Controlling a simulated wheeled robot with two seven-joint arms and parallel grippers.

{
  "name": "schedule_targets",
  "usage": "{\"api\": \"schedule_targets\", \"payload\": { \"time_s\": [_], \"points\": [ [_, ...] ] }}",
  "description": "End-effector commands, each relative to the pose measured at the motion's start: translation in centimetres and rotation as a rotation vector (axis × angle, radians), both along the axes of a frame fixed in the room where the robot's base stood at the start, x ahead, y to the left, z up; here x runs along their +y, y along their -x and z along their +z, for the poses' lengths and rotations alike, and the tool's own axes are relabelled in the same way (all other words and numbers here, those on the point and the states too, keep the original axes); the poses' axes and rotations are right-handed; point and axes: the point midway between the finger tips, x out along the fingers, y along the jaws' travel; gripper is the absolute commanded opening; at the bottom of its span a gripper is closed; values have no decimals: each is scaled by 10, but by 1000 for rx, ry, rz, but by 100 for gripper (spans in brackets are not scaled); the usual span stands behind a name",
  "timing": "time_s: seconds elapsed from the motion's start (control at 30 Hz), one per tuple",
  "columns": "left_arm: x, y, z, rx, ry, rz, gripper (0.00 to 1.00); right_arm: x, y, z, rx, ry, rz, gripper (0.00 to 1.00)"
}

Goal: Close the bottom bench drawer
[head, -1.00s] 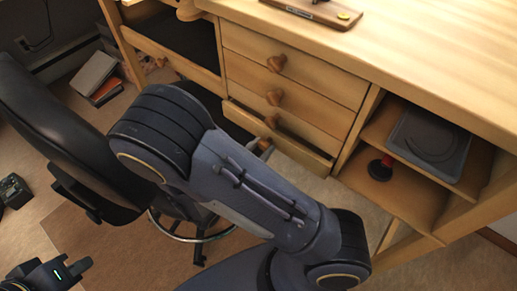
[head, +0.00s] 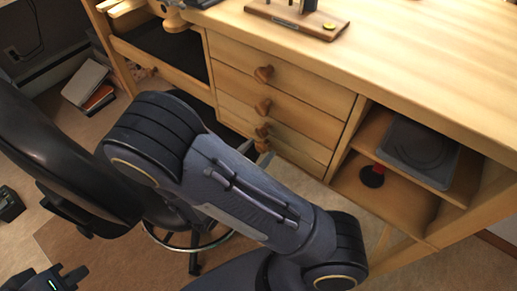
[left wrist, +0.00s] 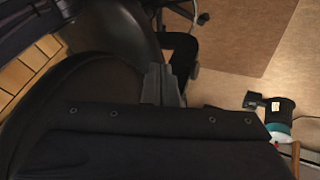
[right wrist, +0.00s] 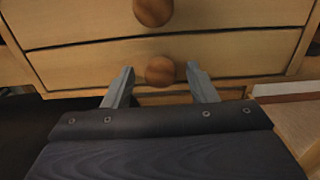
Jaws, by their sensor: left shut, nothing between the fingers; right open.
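The wooden bench has a stack of drawers with round knobs. The bottom bench drawer (head: 300,157) looks flush or nearly flush with the fronts above it in the head view; my right arm hides its left part. My right gripper (right wrist: 160,87) is open in the right wrist view, close to the drawer fronts, with its fingers either side of a round knob (right wrist: 160,70). I cannot tell whether they touch the front. My left gripper (head: 58,282) is at the head view's lower left corner, away from the bench. Its fingers are together and empty in the left wrist view (left wrist: 163,85).
A black chair (head: 70,150) stands left of my right arm. Books (head: 88,85) lie on the floor at left. A wooden stand (head: 297,18) sits on the benchtop.

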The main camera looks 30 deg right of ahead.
Motion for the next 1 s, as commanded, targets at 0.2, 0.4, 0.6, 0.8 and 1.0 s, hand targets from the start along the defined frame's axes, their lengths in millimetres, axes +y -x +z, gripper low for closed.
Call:
{"api": "schedule_targets", "payload": {
  "time_s": [0.2,0.4,0.6,0.8,1.0],
  "points": [
    [0,0,8,0,0,0,0,35,14,2,0,1,5,52],
    [0,0,12,0,0,0,0,59,24,1,0,0,2,52],
    [0,0,12,0,0,0,0,65,27,0,1,1,0,52],
    [0,0,12,0,0,0,0,65,27,0,1,1,0,52],
    [0,0,12,0,0,0,0,64,27,0,1,0,-1,52]
  ]
}}
